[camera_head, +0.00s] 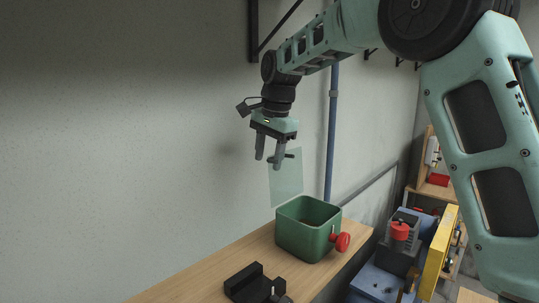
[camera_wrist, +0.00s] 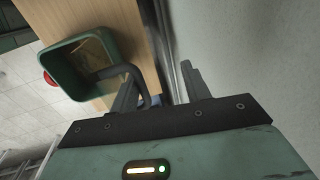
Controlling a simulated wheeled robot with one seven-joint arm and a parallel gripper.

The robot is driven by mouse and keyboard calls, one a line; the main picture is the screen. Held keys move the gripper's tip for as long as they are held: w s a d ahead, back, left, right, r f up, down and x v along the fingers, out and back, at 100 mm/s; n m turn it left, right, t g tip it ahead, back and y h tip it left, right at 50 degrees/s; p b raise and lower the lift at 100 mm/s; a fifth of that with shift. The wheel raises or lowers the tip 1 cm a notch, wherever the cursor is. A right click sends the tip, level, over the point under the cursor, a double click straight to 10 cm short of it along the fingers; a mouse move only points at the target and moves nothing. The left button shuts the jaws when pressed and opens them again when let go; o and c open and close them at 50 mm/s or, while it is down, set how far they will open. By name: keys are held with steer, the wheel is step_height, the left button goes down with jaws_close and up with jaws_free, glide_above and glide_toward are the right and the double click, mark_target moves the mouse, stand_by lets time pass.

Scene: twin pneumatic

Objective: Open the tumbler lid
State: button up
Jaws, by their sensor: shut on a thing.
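The tumbler is a green, square, open-topped box (camera_head: 292,238) with a red knob (camera_head: 342,242) on its side, standing on a wooden bench. Its lid is a clear, pale green panel (camera_head: 287,183) that stands roughly upright above the box's back left edge. I cannot tell whether its lower edge touches the rim. My gripper (camera_head: 269,160) is above the box, pointing down, with its fingers shut on the lid's dark handle (camera_head: 288,156). In the wrist view, the curved handle (camera_wrist: 133,72) reaches between the fingers (camera_wrist: 156,85), and the box (camera_wrist: 62,48) is at upper left with its inside exposed.
A black fixture (camera_head: 248,282) sits on the wooden bench (camera_head: 205,284) in front of the box. A wall runs close behind, with a blue vertical pipe (camera_head: 332,130). Machinery with a red cap (camera_head: 400,230) and a yellow panel (camera_head: 438,252) stands at right.

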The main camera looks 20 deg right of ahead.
steer(key=shift+w+a+r, duration=0.1)
steer(key=shift+w+r, duration=0.05)
steer(key=shift+r, duration=0.2)
step_height(320, 180, up, 7)
steer(key=s+b, duration=0.1)
steer(key=b, duration=0.1)
steer(key=shift+s+d, duration=0.3)
steer(key=shift+d, duration=0.05)
steer(key=shift+s+f, duration=0.1)
steer(key=shift+f, duration=0.1)
